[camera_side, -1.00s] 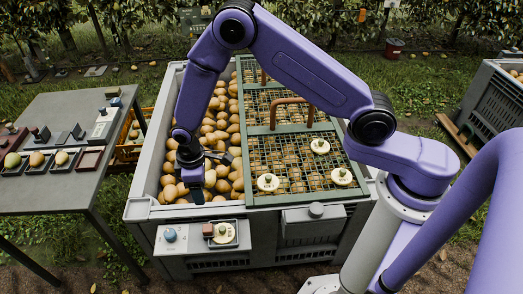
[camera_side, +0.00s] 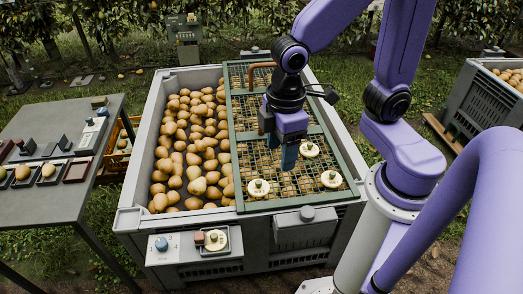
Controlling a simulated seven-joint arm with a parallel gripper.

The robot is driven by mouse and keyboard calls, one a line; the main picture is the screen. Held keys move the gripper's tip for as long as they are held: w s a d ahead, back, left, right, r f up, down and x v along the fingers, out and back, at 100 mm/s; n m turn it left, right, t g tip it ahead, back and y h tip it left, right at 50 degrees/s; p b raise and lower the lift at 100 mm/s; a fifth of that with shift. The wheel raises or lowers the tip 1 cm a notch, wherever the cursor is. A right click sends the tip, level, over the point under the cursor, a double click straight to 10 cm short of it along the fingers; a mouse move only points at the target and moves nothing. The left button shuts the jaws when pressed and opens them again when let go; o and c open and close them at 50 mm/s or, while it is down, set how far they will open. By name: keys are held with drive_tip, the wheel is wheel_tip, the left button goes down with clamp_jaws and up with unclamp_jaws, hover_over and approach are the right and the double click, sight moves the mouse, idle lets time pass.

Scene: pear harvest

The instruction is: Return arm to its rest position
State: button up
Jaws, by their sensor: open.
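My gripper (camera_side: 276,145) hangs, fingers down, above the green mesh lid on the right part of the big grey crate. It is open and I see nothing held in it. The arm is folded in close over the crate's right side. The crate (camera_side: 135,185) is full of pears (camera_side: 195,140), which lie uncovered in its left part. The mesh lid (camera_side: 240,190) covers its right part, with more pears under the mesh.
A small panel on the crate front carries a blue knob (camera_side: 161,244). Another crate (camera_side: 465,105) stands at the right.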

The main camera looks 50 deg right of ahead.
drive_tip(key=s+d+r, duration=0.2)
drive_tip(key=s+d, duration=0.4)
drive_tip(key=s, duration=0.2)
drive_tip(key=shift+d+n, duration=0.25)
drive_tip(key=shift+n, duration=0.15)
drive_tip(key=shift+r, duration=0.1)
idle(1.2)
